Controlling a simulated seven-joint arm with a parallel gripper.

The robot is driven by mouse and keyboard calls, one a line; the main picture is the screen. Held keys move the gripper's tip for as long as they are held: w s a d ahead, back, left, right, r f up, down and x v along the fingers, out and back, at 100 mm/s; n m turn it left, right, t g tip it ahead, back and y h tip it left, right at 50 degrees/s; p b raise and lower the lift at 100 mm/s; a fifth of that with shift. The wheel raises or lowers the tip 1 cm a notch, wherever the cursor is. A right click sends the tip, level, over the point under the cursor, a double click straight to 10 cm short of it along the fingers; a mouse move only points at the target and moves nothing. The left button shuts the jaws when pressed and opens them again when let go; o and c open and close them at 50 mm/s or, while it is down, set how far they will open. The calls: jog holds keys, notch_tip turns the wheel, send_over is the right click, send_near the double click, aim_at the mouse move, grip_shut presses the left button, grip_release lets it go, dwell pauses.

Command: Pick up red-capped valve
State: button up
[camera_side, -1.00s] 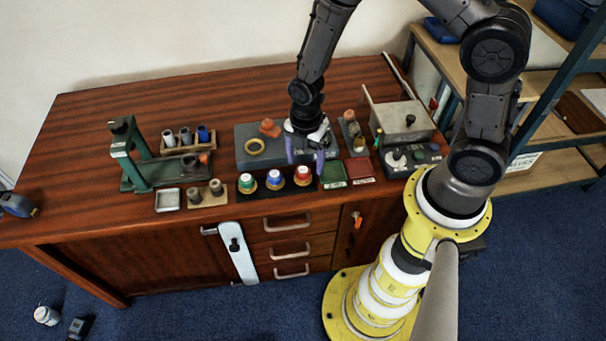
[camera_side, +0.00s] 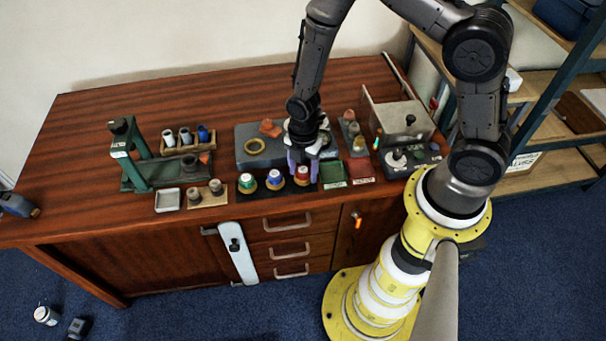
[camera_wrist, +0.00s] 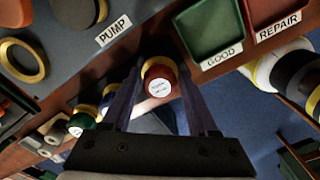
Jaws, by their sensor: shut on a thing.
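The red-capped valve (camera_side: 302,172) stands at the right end of a row of three capped valves on a dark strip at the bench's front. My gripper (camera_side: 302,163) is over it from above, with its purple fingers on either side. In the wrist view the red cap with its white label (camera_wrist: 160,82) lies between the two fingers (camera_wrist: 155,85), and a brass-coloured ring shows at its edge. My gripper is shut on this valve. The valve's lower part is hidden in the wrist view.
A blue-capped valve (camera_side: 275,178) and a green-capped valve (camera_side: 247,182) stand to the left. A green GOOD tray (camera_side: 333,173) and a red REPAIR tray (camera_side: 360,169) lie to the right. A grey PUMP block (camera_side: 246,134) with a brass ring (camera_side: 254,147) is behind.

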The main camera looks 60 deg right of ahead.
grip_shut()
jog(key=shift+r, duration=0.1)
